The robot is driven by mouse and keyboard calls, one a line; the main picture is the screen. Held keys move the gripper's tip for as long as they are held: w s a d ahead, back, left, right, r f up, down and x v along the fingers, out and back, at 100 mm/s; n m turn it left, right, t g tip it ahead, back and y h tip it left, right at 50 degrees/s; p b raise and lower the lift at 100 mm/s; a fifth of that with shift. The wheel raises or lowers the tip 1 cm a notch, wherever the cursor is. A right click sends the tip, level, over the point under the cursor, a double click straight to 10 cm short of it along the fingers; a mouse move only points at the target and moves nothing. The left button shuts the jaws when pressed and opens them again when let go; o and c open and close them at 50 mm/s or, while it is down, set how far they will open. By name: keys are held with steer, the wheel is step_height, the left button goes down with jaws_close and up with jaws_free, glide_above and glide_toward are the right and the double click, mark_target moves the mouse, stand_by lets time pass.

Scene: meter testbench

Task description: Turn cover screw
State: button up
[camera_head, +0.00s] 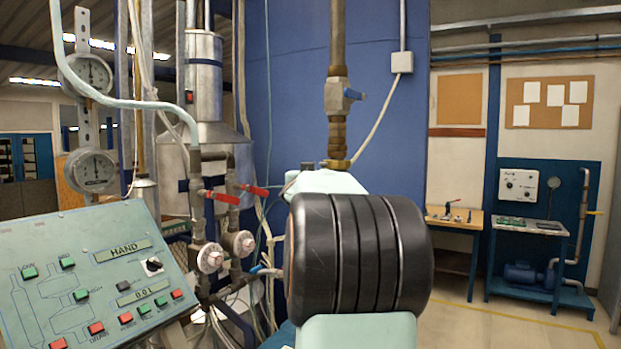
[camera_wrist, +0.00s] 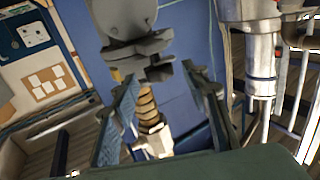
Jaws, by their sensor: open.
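My gripper (camera_wrist: 160,79) shows in the wrist view with its two fingers spread wide apart and nothing held between them. A grey rounded body (camera_wrist: 124,18) with darker jutting parts (camera_wrist: 143,48) lies at the top of that view, close to the fingertips. I cannot make out a cover screw on it. A brass-coloured pipe (camera_wrist: 148,105) shows in the gap between the fingers, behind them. In the head view a large black ribbed cylinder and pale green parts fill the lower middle. My gripper and the cover screw cannot be made out there.
A green control panel (camera_head: 95,275) stands at the left. Red-handled valves (camera_head: 222,198) and hoses are close to the middle. A vertical pipe with a blue-handled valve (camera_head: 338,95) runs up the blue wall. A workbench (camera_head: 530,228) is at the far right, with clear floor before it.

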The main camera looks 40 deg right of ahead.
jaws_close()
steer(key=shift+f, duration=0.1)
